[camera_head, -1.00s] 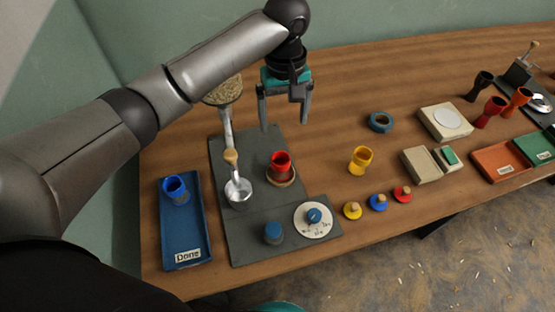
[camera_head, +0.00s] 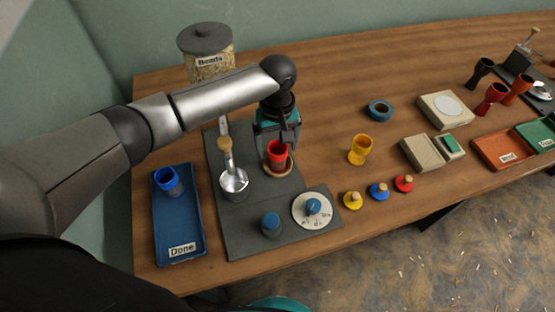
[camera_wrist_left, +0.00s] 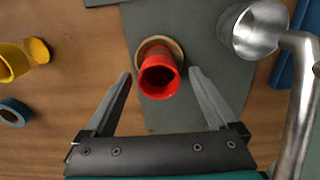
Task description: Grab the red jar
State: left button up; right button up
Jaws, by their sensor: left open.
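The red jar (camera_head: 277,151) stands upright on a round wooden coaster (camera_head: 284,172) on the dark grey mat, near the mat's right edge. In the left wrist view the red jar (camera_wrist_left: 159,76) shows its open mouth toward the camera. My left gripper (camera_head: 278,148) is just behind and above the jar, its fingers pointing down. In the left wrist view the open fingers (camera_wrist_left: 158,77) lie on either side of the jar, with a gap on each side. My right gripper is not in view.
A metal scoop or funnel (camera_head: 234,181) stands left of the jar, below a beads container (camera_head: 207,52). A blue tray (camera_head: 180,222) holds a blue jar (camera_head: 168,181). A dial (camera_head: 312,209) sits in front. A yellow jar (camera_head: 360,149) stands right, with clear table between.

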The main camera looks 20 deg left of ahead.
pick_arm(q)
jog(key=shift+f, duration=0.6)
jog(key=shift+r, duration=0.1)
grip_shut()
